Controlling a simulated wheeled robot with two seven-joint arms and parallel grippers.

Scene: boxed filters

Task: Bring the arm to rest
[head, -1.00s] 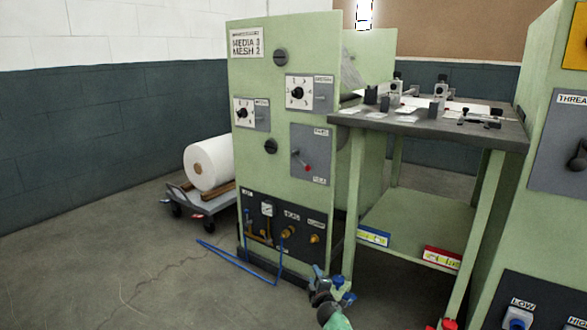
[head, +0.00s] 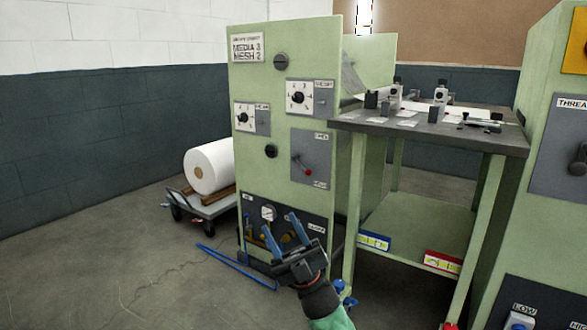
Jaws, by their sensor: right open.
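My right gripper (head: 284,236) shows at the lower middle of the head view, its two blue fingers apart with nothing between them. It is in front of the lower dark panel of the green machine (head: 257,93) and hides part of that panel's fittings. I cannot tell its exact distance from the panel. A short part of my arm shows below it at the bottom edge. My left gripper is not in view.
A grey-topped table (head: 437,129) with small parts stands right of the machine. Another green machine (head: 540,228) is at the far right. A cart (head: 209,208) with a white roll (head: 210,167) stands at the left.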

